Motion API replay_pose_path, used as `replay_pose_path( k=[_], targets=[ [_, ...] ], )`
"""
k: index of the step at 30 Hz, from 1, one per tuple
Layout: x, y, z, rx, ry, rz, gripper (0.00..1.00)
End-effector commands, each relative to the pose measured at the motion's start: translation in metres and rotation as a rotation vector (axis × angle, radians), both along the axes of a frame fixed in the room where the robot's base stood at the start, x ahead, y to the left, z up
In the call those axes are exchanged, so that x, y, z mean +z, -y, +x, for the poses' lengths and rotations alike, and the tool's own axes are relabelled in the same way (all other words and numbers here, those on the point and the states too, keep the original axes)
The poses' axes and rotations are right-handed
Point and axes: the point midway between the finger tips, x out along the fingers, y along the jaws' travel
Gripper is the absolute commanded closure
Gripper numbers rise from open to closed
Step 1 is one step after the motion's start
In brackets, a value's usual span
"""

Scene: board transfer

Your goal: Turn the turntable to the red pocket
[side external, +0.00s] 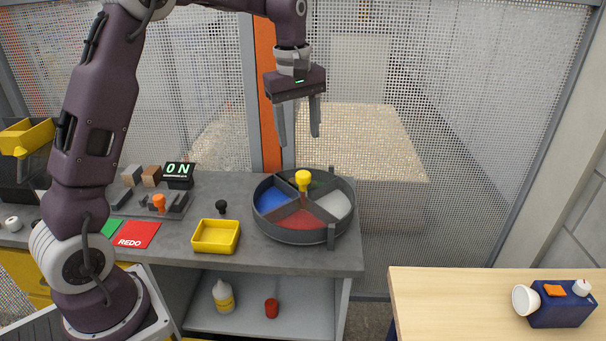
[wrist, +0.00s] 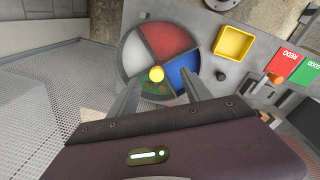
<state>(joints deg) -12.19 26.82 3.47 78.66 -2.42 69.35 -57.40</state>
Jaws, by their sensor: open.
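The turntable (side external: 285,236) is a round dark grey tray near the bench's right end, split by dividers into blue (side external: 270,201), red (side external: 308,218), white (side external: 336,205) and green (side external: 320,183) pockets. A yellow knob (side external: 303,180) stands at its centre. In the side view the red pocket faces the front. A grey post (side external: 331,237) stands at the rim's front right, near the red-white divider. My gripper (side external: 298,136) is open and empty above the turntable, clear of the knob. In the wrist view the knob (wrist: 157,73) appears between the fingers; the green pocket is partly hidden.
A yellow tray (side external: 215,236) and a black knob (side external: 221,207) are left of the turntable. Farther left are a red REDO card (side external: 137,235), an orange knob (side external: 158,202) and a small display (side external: 179,171). Mesh fencing stands behind the bench.

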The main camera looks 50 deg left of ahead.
Motion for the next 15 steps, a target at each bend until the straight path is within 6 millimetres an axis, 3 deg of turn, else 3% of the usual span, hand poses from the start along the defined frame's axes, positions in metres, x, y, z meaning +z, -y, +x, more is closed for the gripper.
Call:
replay_pose_path(
  k=[1,3,6,15],
  targets=[
    [-0.022,-0.013,0.017,0.085,-0.032,-0.009,0.43],
    [-0.045,-0.026,0.033,0.188,-0.063,-0.019,0.43],
    [-0.064,-0.036,0.043,0.269,-0.085,-0.024,0.43],
    [-0.115,-0.037,0.044,0.289,-0.094,-0.026,0.43]
  ],
)
